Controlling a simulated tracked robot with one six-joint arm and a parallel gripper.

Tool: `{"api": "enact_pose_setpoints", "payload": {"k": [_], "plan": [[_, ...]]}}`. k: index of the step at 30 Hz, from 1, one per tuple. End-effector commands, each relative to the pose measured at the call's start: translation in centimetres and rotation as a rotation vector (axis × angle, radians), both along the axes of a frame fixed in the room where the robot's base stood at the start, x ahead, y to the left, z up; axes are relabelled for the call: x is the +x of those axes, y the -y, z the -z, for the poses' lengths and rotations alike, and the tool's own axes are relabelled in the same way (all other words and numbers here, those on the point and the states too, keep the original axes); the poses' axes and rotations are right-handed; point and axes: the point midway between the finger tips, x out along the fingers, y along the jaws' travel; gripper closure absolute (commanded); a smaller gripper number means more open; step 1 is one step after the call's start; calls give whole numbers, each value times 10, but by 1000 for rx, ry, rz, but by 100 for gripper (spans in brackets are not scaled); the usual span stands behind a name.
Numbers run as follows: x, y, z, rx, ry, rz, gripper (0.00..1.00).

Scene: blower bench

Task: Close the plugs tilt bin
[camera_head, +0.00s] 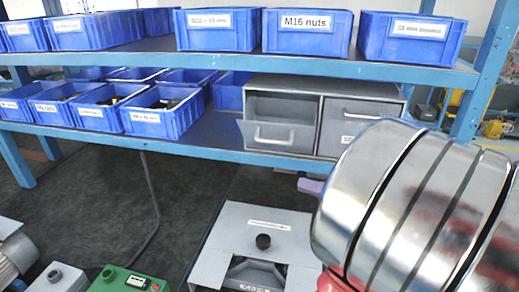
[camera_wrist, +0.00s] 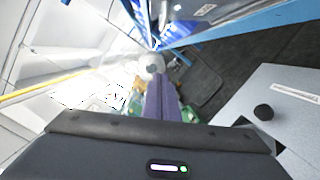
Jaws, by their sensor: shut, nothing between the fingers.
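A grey cabinet with two tilt bins stands on the blue rack's middle shelf. The left tilt bin (camera_head: 278,134) is tipped out at the top, with a dark opening above its front and a light bar handle. The right tilt bin (camera_head: 352,122) looks shut; its small label is too small to read. I cannot tell from a label which is the plugs bin. My gripper (camera_head: 311,186) shows only as a purple tip below the cabinet, apart from it, with my arm hiding the rest. In the wrist view its purple fingers (camera_wrist: 161,100) are together and empty.
Blue boxes, including the M16 nuts box (camera_head: 307,33), stand on the top shelf. Open blue bins (camera_head: 162,112) fill the shelf left of the cabinet. A grey case with a black knob (camera_head: 263,241) lies below, in front of the rack.

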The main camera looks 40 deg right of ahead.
Motion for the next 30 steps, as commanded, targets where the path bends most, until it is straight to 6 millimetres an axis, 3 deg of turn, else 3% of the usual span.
{"api": "enact_pose_setpoints", "payload": {"k": [5,17,30], "plan": [[-12,13,-7,65,20,40,100],[-11,13,-7,66,20,39,100],[24,-4,-12,65,20,37,100]]}}
